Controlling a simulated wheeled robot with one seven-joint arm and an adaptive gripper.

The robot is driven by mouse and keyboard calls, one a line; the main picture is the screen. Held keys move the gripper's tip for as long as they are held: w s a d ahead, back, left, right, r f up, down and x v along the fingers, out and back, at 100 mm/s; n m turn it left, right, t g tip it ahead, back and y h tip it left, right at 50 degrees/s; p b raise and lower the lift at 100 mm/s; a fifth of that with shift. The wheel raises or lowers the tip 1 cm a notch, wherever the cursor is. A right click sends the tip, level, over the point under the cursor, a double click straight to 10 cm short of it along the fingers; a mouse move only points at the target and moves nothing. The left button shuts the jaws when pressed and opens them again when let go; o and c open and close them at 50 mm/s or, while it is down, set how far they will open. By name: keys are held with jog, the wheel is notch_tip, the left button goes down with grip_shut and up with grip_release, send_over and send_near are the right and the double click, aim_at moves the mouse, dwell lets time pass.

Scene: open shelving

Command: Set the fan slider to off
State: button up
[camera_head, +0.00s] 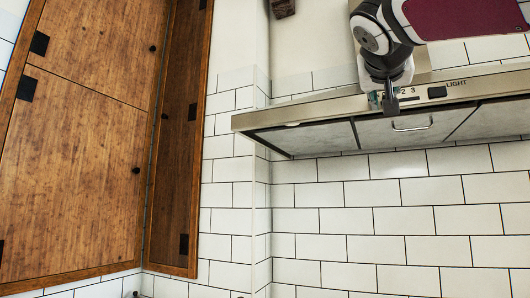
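The range hood (300,115) is a metal unit on the white tiled wall at the upper right. Its front strip shows the numbers 2 and 3 and the word LIGHT beside a black light switch (437,92). My gripper (390,104) is in front of the strip, just left of the numbers, with dark fingers pointing down. It covers the left part of the fan control, so the slider's knob and its position cannot be made out. I cannot tell whether the fingers touch the slider or how far apart they are.
Wooden cabinets (75,150) with black hinges and knobs fill the left side. A small dark object (283,8) is at the top edge. A handle (412,126) hangs on the hood's underside. The tiled wall (345,222) below the hood is clear.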

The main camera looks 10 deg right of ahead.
jog(key=shift+s, duration=0.1)
jog(key=v, duration=1.2)
notch_tip(320, 180, down, 28)
jog(key=s+a+n+g+y+p, duration=0.2)
jog(key=s+n+g+y+p, duration=0.15)
jog(key=n+g+y, duration=0.2)
jog(key=s+a+f+g+y+p, duration=0.1)
jog(key=s+a+f+g+y, duration=0.1)
jog(key=s+f, duration=0.4)
jog(key=s+a+f+n+g+y+p, duration=0.1)
jog(key=s+f, duration=0.5)
jog(key=f, duration=0.8)
jog(key=shift+a+f+g+y+p, duration=0.3)
jog(key=shift+a+g+y+p, duration=0.35)
jog(key=shift+a+g, duration=0.5)
jog(key=shift+s+d, duration=0.1)
